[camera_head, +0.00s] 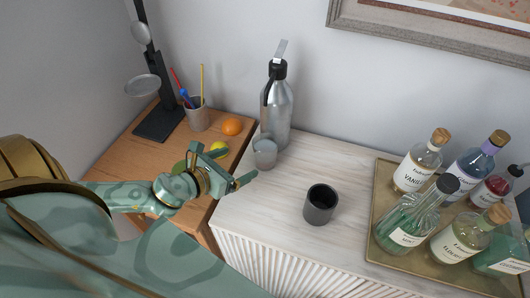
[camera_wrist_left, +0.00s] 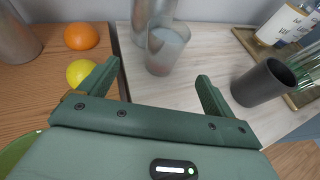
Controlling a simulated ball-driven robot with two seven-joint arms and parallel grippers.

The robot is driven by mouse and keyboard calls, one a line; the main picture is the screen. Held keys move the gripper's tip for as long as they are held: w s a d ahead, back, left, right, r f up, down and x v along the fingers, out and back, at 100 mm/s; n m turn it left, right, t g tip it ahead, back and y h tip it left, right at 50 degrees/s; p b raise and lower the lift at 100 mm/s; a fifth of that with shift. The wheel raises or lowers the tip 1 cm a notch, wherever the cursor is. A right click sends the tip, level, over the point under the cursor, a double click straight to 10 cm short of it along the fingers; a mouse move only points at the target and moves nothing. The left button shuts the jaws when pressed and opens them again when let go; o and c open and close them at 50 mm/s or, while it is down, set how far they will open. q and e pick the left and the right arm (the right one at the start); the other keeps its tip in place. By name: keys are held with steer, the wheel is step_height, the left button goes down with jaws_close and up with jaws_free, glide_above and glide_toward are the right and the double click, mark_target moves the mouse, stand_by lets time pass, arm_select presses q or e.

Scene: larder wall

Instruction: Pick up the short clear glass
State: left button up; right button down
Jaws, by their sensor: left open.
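The short clear glass (camera_head: 265,153) stands upright near the left edge of the white cabinet, in front of a metal bottle. In the left wrist view the glass (camera_wrist_left: 166,52) shows beyond the gap between the fingers, with the bottle close behind it. My left gripper (camera_head: 236,164) is open and empty, just left of and nearer than the glass. In the left wrist view its two fingertips (camera_wrist_left: 155,72) are spread apart, and the glass does not look gripped. My right gripper is not in view.
The metal bottle (camera_head: 277,104) stands behind the glass. A dark cup (camera_head: 320,205) stands to the right. A gold tray (camera_head: 372,223) holds several bottles. An orange (camera_head: 232,126), a lemon (camera_head: 219,147) and a pencil cup (camera_head: 197,118) are on the wooden surface at left.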

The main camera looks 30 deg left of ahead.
arm_select(q)
glide_toward(272, 147)
steer(key=shift+w+a+f+b, duration=0.3)
steer(key=shift+a+f+b, duration=0.1)
steer(key=shift+f, duration=0.15)
steer(key=shift+w+f, duration=0.15)
steer(key=shift+w, duration=0.2)
steer(key=shift+w+d, duration=0.15)
steer(key=shift+w, duration=0.05)
steer(key=x, duration=0.5)
steer(key=shift+w+d+b, duration=0.1)
steer(key=shift+d+b, duration=0.3)
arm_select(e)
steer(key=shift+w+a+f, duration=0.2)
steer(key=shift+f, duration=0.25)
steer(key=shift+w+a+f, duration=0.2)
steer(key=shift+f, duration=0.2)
arm_select(q)
steer(key=c, duration=1.3)
steer(key=shift+c, duration=0.5)
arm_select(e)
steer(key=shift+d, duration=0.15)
arm_select(q)
steer(key=shift+r, duration=0.25)
